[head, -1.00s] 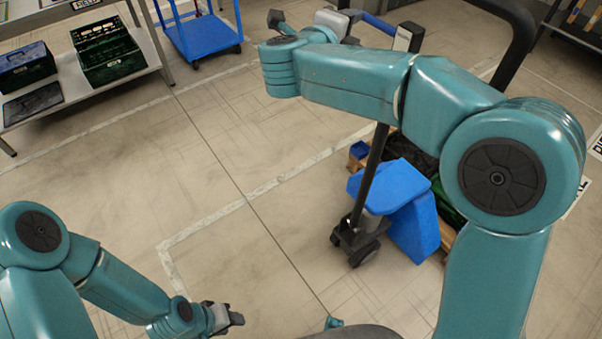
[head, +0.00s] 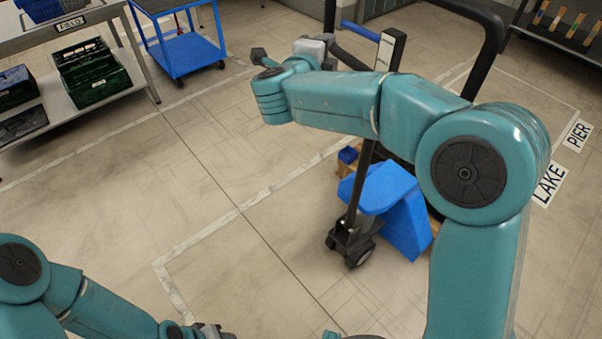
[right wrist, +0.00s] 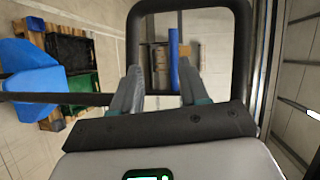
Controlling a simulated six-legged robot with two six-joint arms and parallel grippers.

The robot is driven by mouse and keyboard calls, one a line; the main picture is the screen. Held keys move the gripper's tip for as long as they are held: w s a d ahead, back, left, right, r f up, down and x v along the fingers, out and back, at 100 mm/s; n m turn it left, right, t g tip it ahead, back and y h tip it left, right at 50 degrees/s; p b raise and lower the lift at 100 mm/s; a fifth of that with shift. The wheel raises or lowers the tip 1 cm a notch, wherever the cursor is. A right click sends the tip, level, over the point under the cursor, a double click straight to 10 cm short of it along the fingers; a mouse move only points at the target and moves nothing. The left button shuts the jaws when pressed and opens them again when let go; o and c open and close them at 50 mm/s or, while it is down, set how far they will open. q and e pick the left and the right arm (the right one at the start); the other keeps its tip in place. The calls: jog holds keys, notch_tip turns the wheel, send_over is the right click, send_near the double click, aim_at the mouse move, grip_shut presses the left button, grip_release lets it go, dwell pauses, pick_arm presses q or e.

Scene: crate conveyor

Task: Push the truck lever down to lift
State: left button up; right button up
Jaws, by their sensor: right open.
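The pallet truck has a blue body (head: 385,190), a black upright shaft (head: 362,185) and a black loop handle (head: 490,40). A blue lever (head: 361,31) sticks out to the left near the top of the shaft. My right gripper (head: 322,46) is just left of the lever and looks apart from it. In the right wrist view its two fingers (right wrist: 160,78) are spread, with the black loop frame (right wrist: 188,8) and a blue bar (right wrist: 173,62), seemingly the lever, beyond them. My left gripper (head: 215,332) is low at the bottom edge, partly cut off.
A table with a shelf (head: 140,72) holding a green crate (head: 92,72) stands at the upper left. A blue cart (head: 185,52) is beside it. A rack (head: 560,45) is at the upper right. Floor signs LAKE (head: 549,184) and PIER (head: 578,135) lie at right.

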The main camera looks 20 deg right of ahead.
jog(key=s+a+f+n+y+p, duration=0.1)
jog(key=a+f+n+y, duration=0.1)
jog(key=f+n, duration=0.3)
jog(key=s+a+f+n+g+y+p, duration=0.1)
jog(key=f+n+y, duration=0.3)
jog(key=f, duration=1)
jog(key=s+a+f+n+y, duration=0.3)
jog(key=f+n, duration=0.3)
jog(key=f, duration=0.4)
jog(key=shift+n+g+p, duration=0.3)
jog(key=shift+p, duration=0.1)
jog(key=shift+s, duration=0.1)
